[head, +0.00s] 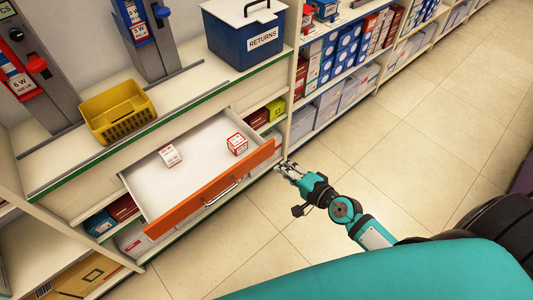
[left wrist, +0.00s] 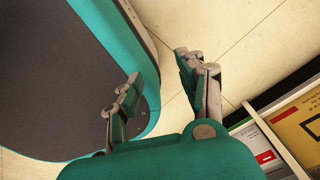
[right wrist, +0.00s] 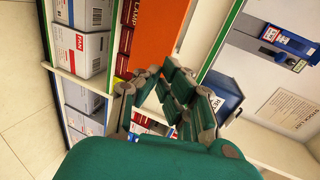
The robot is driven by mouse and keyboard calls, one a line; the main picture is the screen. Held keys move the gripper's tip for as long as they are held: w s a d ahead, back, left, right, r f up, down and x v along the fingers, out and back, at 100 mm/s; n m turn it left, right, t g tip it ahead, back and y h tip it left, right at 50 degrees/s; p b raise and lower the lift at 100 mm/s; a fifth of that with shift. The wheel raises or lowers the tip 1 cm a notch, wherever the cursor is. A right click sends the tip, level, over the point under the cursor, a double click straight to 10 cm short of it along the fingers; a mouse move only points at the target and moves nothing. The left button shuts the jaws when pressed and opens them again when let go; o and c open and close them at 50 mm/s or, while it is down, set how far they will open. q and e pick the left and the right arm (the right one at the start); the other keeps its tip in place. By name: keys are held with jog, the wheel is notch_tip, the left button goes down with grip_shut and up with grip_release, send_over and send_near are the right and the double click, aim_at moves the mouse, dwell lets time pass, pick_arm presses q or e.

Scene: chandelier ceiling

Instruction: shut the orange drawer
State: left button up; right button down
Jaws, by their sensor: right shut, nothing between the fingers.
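The orange drawer (head: 212,189) is pulled out of the white counter, with a metal handle (head: 222,192) on its front. Two small white-and-red boxes lie inside: one box (head: 169,156) left of the middle and another box (head: 237,145) near the right end. My right gripper (head: 284,168) is shut and empty, close to the right end of the orange front; I cannot tell whether it touches. In the right wrist view the orange front (right wrist: 165,32) shows just beyond the right fingers (right wrist: 165,82). My left gripper (left wrist: 158,80) is open and empty, away from the drawer.
A yellow basket (head: 118,112) and a blue returns bin (head: 245,35) stand on the counter above. Shelves with boxes (head: 325,105) run to the right. Cartons (head: 130,235) sit on shelves below the drawer. The tiled floor (head: 270,235) before the drawer is clear.

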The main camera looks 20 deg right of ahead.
aim_at(261, 152)
jog(key=x, duration=0.4)
jog(key=r+x, duration=0.1)
jog(key=x, duration=0.2)
jog(key=shift+w+p, duration=0.2)
jog(key=shift+p, duration=0.15)
jog(key=shift+w+a+f, duration=0.1)
jog(key=shift+w+a, duration=0.05)
jog(key=shift+w, duration=0.15)
pick_arm(q)
jog(key=shift+w+d+r, duration=0.45)
jog(key=shift+w+d, duration=0.35)
jog(key=shift+s+a, duration=0.15)
jog(key=shift+a, duration=0.05)
